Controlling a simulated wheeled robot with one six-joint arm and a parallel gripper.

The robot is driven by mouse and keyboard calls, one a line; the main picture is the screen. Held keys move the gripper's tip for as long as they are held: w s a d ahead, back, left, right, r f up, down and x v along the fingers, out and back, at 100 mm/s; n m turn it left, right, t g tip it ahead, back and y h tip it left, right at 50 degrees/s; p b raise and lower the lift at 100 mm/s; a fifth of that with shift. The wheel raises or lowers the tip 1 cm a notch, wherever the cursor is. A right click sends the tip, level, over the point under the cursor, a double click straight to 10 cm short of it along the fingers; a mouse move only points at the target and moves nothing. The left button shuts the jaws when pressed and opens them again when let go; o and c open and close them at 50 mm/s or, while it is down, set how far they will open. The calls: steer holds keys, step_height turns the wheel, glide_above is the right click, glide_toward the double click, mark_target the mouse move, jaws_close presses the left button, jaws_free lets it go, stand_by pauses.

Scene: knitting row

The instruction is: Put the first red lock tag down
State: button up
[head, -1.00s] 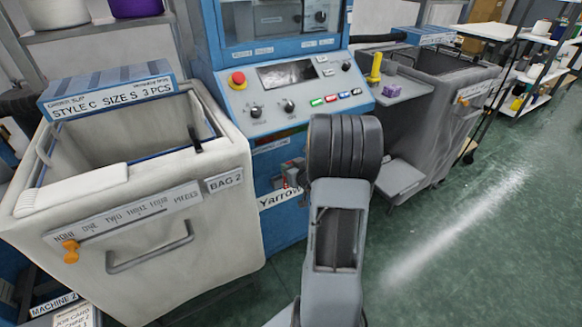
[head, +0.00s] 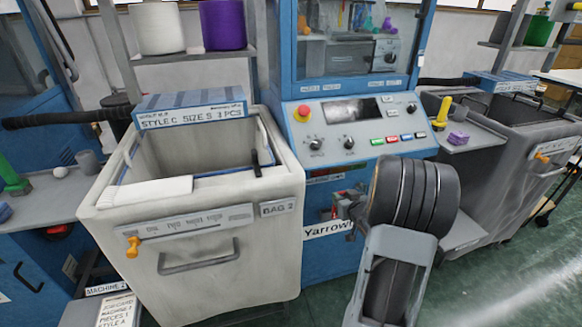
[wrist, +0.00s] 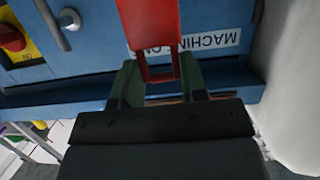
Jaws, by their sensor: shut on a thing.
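The red lock tag (wrist: 152,25) is in my gripper (wrist: 160,88) in the wrist view. The dark green fingers stand on either side of its lower loop, and its upper part runs out of the picture. Behind it is a blue machine front (wrist: 90,70) with an upside-down white label (wrist: 212,40) reading MACHINE; part of the label is hidden by the tag. In the head view my gripper (head: 345,207) is small, mostly covered by my own arm, in front of the blue machine with the Yarrow label (head: 328,229).
A cream bin (head: 215,285) marked BAG 2 stands left of my arm. A grey bin (head: 535,135) stands to the right. A grey shelf (head: 48,198) at the left holds small items. Green floor (head: 500,285) is open at lower right. A red knob (wrist: 12,38) shows in the wrist view.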

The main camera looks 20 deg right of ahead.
mark_target(329, 196)
steer(key=s+a+r+p, duration=0.4)
steer(key=r+p, duration=0.1)
steer(key=r, duration=0.2)
steer(key=w+f+b, duration=0.1)
steer(key=w, duration=0.1)
steer(key=w+d+f+b, duration=0.1)
steer(key=w+f+b, duration=0.1)
steer(key=w+d+f+b, duration=0.1)
steer(key=f, duration=0.1)
steer(key=shift+w+d+f, duration=0.15)
steer(key=shift+w+d, duration=0.1)
steer(key=shift+w, duration=0.15)
steer(key=w+f+b, duration=0.1)
steer(key=w+d+f+b, duration=0.1)
steer(key=w+f+b, duration=0.1)
steer(key=w+d+f+b, duration=0.1)
steer(key=f, duration=0.1)
steer(key=shift+w+d, duration=0.2)
steer(key=shift+w, duration=0.15)
steer(key=f+b, duration=0.3)
steer(key=shift+w+d+f, duration=0.15)
steer(key=shift+w+f, duration=0.2)
steer(key=shift+f, duration=0.05)
